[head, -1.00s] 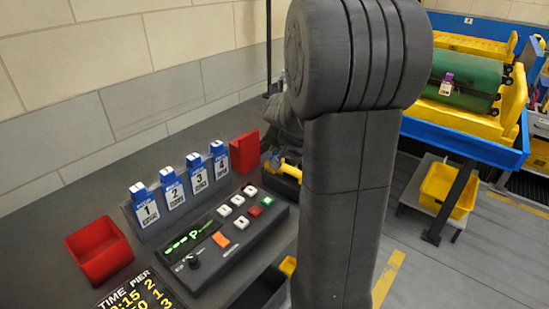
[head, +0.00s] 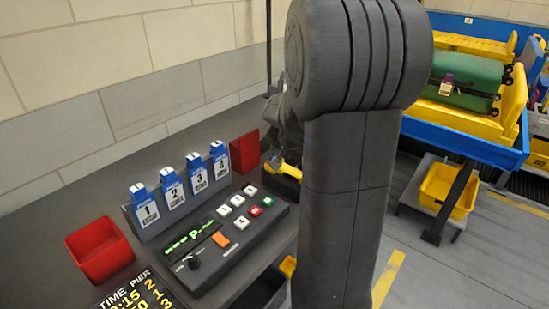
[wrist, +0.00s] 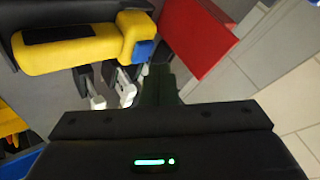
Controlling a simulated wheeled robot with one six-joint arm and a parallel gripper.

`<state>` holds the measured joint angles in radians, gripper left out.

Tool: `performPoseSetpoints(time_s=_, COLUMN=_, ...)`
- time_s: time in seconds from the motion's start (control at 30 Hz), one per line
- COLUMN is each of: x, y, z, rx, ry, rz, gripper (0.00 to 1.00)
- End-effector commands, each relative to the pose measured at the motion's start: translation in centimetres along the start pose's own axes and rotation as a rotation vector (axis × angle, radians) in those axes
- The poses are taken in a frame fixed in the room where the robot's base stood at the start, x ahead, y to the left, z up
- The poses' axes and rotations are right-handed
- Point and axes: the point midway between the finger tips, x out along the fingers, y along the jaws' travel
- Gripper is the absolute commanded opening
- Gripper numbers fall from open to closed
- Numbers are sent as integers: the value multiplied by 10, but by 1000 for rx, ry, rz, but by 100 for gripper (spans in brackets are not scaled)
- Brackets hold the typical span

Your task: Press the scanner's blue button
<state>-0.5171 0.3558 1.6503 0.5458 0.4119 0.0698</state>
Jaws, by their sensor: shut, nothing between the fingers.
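The yellow scanner (wrist: 75,42) lies across the upper left of the wrist view, with a black patch on its top. Its blue button (wrist: 144,52) shows at the scanner's right end. My gripper (wrist: 158,72) is shut and empty, its dark fingers reaching up to just beside the button. I cannot tell whether they touch it. In the head view the scanner (head: 288,169) sits at the back end of the counter, partly behind my arm; the button cannot be made out there, and my gripper is mostly hidden.
A red plate-like block (head: 245,152) stands beside the scanner, close to my gripper in the wrist view (wrist: 200,40). A control panel (head: 225,240) with several buttons, numbered blue tags (head: 172,187) and a red bin (head: 100,250) are on the counter. A green suitcase (head: 470,75) lies on the conveyor.

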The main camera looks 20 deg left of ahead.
Motion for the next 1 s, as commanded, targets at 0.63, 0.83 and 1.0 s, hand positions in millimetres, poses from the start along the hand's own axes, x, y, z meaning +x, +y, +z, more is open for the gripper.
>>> performPoseSetpoints(time_s=0.63, x=6, y=4, z=4, rx=0, ry=0, rz=0, gripper=0)
performPoseSetpoints(time_s=0.83, x=7, y=5, z=5, rx=0, ry=0, rz=0, gripper=0)
performPoseSetpoints(time_s=1.0, x=8, y=6, z=6, rx=0, ry=0, rz=0, gripper=0)
